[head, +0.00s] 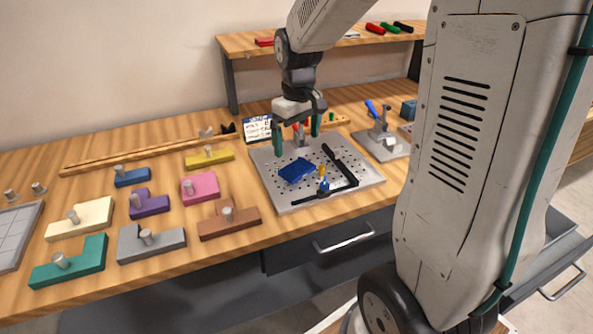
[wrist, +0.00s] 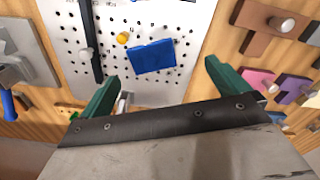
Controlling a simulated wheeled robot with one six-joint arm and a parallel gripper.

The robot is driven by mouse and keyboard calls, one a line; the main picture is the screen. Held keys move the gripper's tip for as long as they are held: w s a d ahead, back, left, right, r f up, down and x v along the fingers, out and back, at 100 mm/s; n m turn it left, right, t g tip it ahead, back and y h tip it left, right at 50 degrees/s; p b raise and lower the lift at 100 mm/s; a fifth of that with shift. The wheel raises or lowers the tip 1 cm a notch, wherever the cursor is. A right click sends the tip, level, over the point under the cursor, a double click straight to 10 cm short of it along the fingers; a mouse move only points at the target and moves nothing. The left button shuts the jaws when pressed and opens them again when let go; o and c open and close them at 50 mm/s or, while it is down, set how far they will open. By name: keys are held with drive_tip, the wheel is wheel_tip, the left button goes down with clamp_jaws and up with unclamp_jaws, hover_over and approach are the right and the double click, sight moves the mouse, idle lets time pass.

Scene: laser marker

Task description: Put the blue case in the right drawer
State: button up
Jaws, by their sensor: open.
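The blue case (head: 297,171) lies flat on the grey perforated plate (head: 361,174) on the bench. In the wrist view the blue case (wrist: 153,57) lies ahead of the fingers on the perforated plate (wrist: 190,22). My gripper (head: 297,137) is above the back part of the plate, its green fingers apart and empty. In the wrist view the gripper (wrist: 160,76) is open, with the case beyond the gap and not touched. At the right, a drawer (head: 563,281) stands pulled out, partly hidden behind my arm. Another drawer front (head: 342,239) under the bench middle looks closed.
Black clamp bars (head: 338,166) and a small yellow-and-blue piece (head: 323,181) stand close to the case. Several colored knobbed blocks, including a brown one (head: 229,219), lie left of the plate. A toggle clamp (head: 381,137) stands to its right. A raised shelf (head: 345,43) is behind.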

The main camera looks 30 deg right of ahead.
sight(295, 167)
drive_tip(key=w+f, duration=0.1)
drive_tip(key=d+f, duration=0.1)
drive_tip(key=w+f, duration=0.1)
drive_tip(key=shift+w+d+f, duration=0.25)
drive_tip(key=shift+w+d, duration=0.05)
drive_tip(key=shift+d, duration=0.1)
drive_tip(key=f, duration=0.5)
drive_tip(key=w+f, duration=0.1)
drive_tip(key=f, duration=0.1)
drive_tip(key=shift+a+f, duration=0.1)
drive_tip(key=shift+f, duration=0.1)
drive_tip(key=c, duration=0.9)
